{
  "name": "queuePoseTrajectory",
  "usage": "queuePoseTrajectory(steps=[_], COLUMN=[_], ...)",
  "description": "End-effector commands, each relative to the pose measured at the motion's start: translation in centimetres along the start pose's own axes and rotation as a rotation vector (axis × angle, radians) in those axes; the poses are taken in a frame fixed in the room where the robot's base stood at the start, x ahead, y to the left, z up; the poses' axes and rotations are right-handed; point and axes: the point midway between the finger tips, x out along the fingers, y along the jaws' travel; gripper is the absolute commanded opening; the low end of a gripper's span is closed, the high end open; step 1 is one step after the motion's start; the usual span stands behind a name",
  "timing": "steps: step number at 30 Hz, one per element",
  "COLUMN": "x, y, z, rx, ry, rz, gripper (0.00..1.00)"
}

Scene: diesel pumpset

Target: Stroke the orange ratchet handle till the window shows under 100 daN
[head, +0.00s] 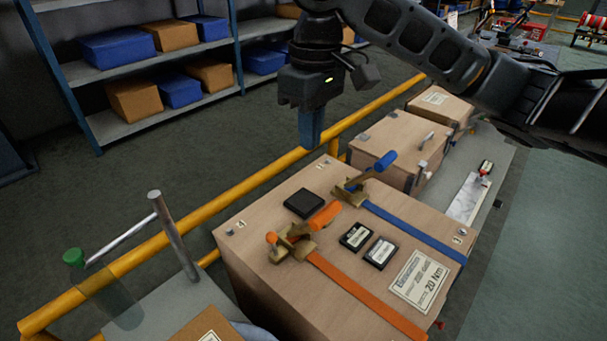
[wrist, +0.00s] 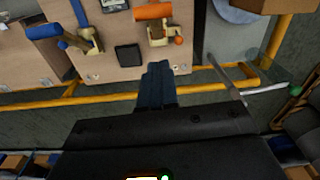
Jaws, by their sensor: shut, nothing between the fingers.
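The orange ratchet handle (head: 325,214) sits on its brass-coloured ratchet on top of a wooden crate (head: 255,244), with an orange strap (head: 355,288) running to the front edge. It also shows in the wrist view (wrist: 153,12). Beside it is a blue ratchet handle (head: 385,161) with a blue strap. Two small dark display boxes, one (head: 356,236) and another (head: 380,252), lie between the straps; their readings are too small to read. My gripper (head: 311,128) is shut and empty, above the yellow rail behind the crate, apart from the orange handle. Its closed fingers show in the wrist view (wrist: 157,86).
A flat black box (head: 304,203) lies on the crate near the handles. A yellow rail (head: 240,195) runs behind the crate. A grey post (head: 172,235) stands at left. More wooden boxes (head: 390,146) stand at right.

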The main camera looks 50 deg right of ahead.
Motion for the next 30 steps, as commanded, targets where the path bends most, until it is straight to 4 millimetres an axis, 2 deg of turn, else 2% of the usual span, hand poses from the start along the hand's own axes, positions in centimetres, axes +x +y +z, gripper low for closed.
queuePoseTrajectory(steps=[5,17,23,30], x=[-0.4,0.0,2.5,7.3], y=[0.0,0.0,0.0,0.0], z=[0.4,0.4,0.5,0.6], rx=[0.054,0.058,0.058,0.058], ry=[-0.023,-0.024,-0.026,-0.026], rz=[0.019,0.017,0.013,0.012], gripper=[0.00,0.00,0.00,0.00])
